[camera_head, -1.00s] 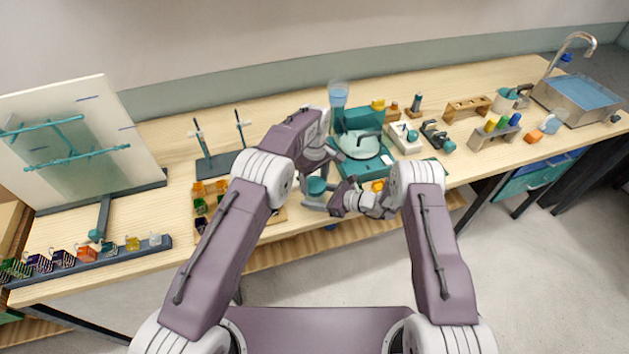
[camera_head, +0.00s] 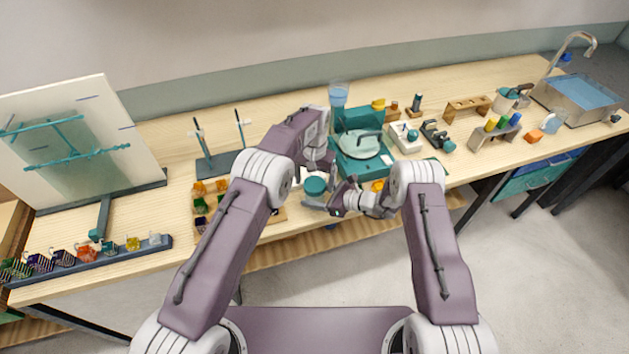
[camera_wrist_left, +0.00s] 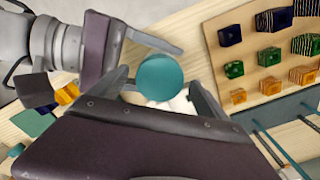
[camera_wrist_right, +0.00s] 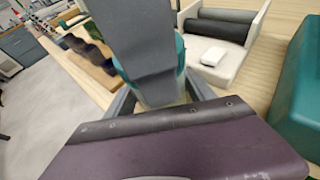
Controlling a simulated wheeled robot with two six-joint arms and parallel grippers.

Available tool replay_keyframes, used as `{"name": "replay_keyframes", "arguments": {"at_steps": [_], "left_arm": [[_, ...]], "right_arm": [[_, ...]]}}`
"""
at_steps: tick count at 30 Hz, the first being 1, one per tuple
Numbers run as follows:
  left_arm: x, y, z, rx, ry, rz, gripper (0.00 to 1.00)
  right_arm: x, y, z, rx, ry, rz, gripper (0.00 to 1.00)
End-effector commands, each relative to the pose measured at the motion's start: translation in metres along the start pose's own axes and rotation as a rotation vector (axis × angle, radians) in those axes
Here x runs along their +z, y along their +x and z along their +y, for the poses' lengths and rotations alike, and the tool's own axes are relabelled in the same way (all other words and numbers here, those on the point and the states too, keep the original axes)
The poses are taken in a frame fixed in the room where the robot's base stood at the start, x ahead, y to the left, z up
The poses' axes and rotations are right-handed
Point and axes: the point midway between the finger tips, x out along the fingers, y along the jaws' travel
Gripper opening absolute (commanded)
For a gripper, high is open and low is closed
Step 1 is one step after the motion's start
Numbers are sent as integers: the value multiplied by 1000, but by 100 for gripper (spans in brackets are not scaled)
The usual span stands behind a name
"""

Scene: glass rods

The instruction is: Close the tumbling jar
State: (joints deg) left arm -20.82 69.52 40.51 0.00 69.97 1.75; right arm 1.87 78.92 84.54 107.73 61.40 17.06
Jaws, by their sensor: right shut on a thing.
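The tumbling jar (camera_wrist_right: 160,98) is pale and stands between the fingers of my right gripper (camera_wrist_right: 160,100), which is shut on it. Its round teal lid (camera_head: 315,186) is on the jar's top; whether it is fully tightened cannot be told. In the left wrist view the lid (camera_wrist_left: 160,77) lies between the spread fingers of my left gripper (camera_wrist_left: 163,92), with a gap on each side. The left gripper is open, above the lid. In the right wrist view my left gripper hides much of the jar and lid.
A teal machine with a round pale top (camera_head: 360,144) stands just behind. A board of coloured cubes (camera_wrist_left: 270,60) lies left of the jar. A white tray with dark rollers (camera_wrist_right: 226,40) is close by. My arms are close together at the jar.

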Motion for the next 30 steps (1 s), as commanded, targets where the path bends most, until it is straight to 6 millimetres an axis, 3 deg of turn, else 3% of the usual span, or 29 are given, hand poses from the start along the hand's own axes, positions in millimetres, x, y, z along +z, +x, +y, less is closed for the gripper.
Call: {"name": "replay_keyframes", "arguments": {"at_steps": [7, 18, 29, 30], "left_arm": [[-1, -9, 0, 0, -1, 2, 87], [-1, -68, 0, 0, 0, 2, 87], [0, -75, 0, 0, 0, 0, 87], [0, -75, 0, 0, 0, 0, 87]], "right_arm": [[0, 0, 0, 0, 0, -1, 0], [0, 0, 0, 0, 0, -1, 0], [0, 0, 0, 0, 0, -1, 0], [0, 0, 0, 0, 0, -1, 74]]}}
